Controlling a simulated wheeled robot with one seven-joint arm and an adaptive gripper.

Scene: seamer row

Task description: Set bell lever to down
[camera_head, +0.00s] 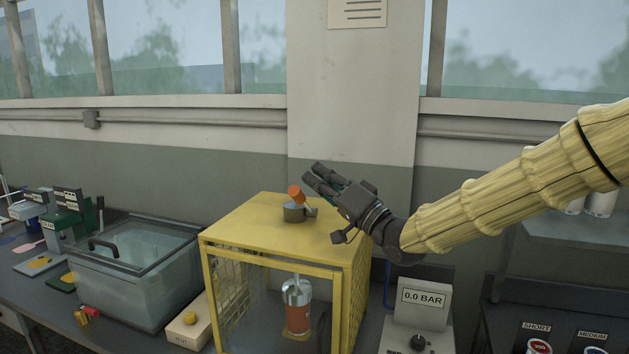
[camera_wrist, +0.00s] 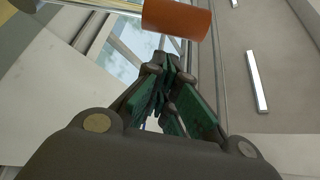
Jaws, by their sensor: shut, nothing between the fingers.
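The bell lever (camera_head: 296,194) has an orange cylindrical knob and rises from a dark round base (camera_head: 294,212) on top of the yellow cage (camera_head: 270,222). In the head view the lever tilts up to the left. In the wrist view its orange knob (camera_wrist: 177,18) and pale rod show at the top, beyond the fingers. My gripper (camera_head: 312,174) is just above and right of the knob, its fingers pointing up-left. The fingers (camera_wrist: 166,75) are together with nothing between them. I cannot tell whether the gripper touches the lever.
Inside the cage stands a metal cylinder with an orange band (camera_head: 298,305). A gauge box reading 0.0 BAR (camera_head: 423,302) is at right. A clear lidded tank (camera_head: 135,270) is at left. A wall pillar (camera_head: 352,100) stands behind. The space above the cage's left side is free.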

